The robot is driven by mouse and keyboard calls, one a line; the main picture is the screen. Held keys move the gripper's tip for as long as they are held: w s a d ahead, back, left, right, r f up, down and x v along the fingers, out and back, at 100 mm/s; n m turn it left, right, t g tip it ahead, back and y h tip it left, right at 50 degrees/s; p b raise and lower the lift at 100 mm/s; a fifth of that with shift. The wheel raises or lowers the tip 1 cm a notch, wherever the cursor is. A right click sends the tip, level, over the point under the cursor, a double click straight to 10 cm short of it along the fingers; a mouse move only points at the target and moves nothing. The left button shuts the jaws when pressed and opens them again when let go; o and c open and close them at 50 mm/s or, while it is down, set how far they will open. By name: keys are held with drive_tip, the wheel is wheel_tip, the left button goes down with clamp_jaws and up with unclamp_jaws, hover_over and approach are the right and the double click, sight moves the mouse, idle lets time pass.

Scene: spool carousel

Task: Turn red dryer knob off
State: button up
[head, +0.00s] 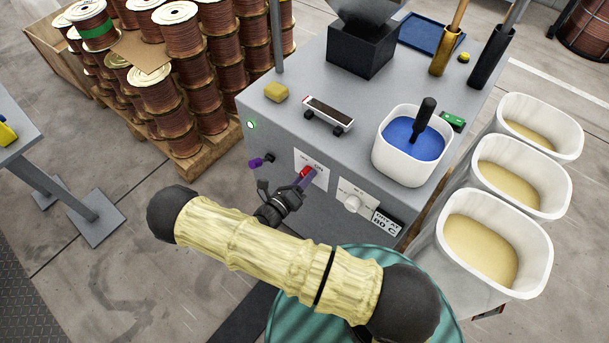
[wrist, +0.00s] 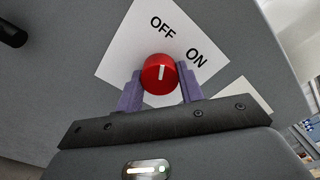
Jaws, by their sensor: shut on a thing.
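The red dryer knob (wrist: 160,74) is on a white plate (wrist: 125,55) with OFF and ON printed on it. Its white mark stands nearly upright in the wrist view, pointing roughly at the word OFF; ON is to its upper right. My gripper (wrist: 159,71) is shut on the knob, with one purple finger on each side. In the head view, the knob (head: 308,171) shows as a small red patch on the front of the grey dryer (head: 285,115), partly hidden by my gripper (head: 299,184).
A white dial (head: 352,203) is to the right of the knob and a purple-and-black fitting (head: 262,160) to its left. A green light (head: 252,125) is lit on the dryer front. White bins (head: 488,281) stand at the right; stacked spools (head: 160,90) stand behind left.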

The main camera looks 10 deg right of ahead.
drive_tip(key=shift+a+f+n, duration=0.1)
drive_tip(key=shift+f+n, duration=0.05)
drive_tip(key=shift+n, duration=0.45)
drive_tip(key=shift+s, duration=0.1)
drive_tip(key=o, duration=1)
drive_tip(key=b+v, duration=0.1)
drive_tip(key=v, duration=1.6)
drive_tip(key=shift+s+a, duration=0.1)
drive_tip(key=shift+s, duration=0.05)
